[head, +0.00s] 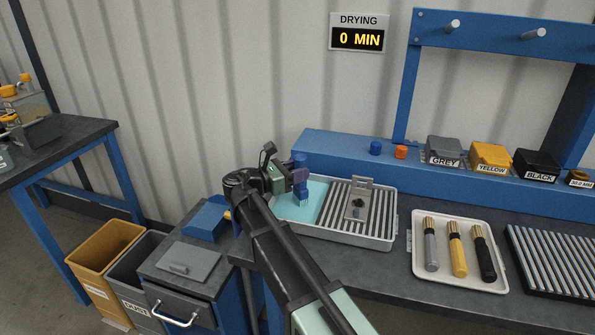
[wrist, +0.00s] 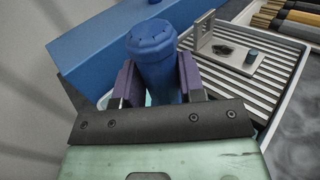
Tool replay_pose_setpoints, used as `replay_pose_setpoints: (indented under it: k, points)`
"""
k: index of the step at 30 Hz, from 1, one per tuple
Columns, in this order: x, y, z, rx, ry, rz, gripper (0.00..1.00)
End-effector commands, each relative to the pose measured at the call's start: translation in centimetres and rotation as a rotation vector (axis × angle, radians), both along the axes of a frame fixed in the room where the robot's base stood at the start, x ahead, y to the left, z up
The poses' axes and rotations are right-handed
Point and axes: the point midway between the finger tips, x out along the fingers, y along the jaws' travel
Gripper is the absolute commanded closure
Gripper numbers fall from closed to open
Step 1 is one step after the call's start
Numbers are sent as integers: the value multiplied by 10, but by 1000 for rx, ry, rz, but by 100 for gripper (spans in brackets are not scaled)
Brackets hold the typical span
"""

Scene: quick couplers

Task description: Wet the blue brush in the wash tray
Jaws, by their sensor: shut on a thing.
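My gripper (head: 300,177) is shut on the blue brush, its purple fingers on either side of the thick blue handle (wrist: 160,60). The brush also shows in the head view (head: 302,191), roughly upright over the left end of the wash tray (head: 385,243). That end holds pale turquoise liquid (head: 308,212). The brush's lower end appears at or just above the liquid; I cannot tell whether it touches. In the wrist view the handle hides the lower end. The tray's right part is a ribbed grey rack (wrist: 225,78).
A metal bracket plate (head: 362,187) with small parts stands on the ribbed rack. A white tray (head: 420,278) with grey, yellow and black handled tools lies to the right. A raised blue ledge (head: 330,145) runs behind the wash tray. A sign reads DRYING 0 MIN (head: 358,32).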

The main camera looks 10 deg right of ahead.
Motion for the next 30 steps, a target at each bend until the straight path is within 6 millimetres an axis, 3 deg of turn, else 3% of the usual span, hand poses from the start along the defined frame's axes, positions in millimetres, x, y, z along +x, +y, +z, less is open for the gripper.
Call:
replay_pose_setpoints:
  k: [17,30]
  points:
    - [0,0,-1,4,2,-1,94]
    - [0,0,44,2,1,0,94]
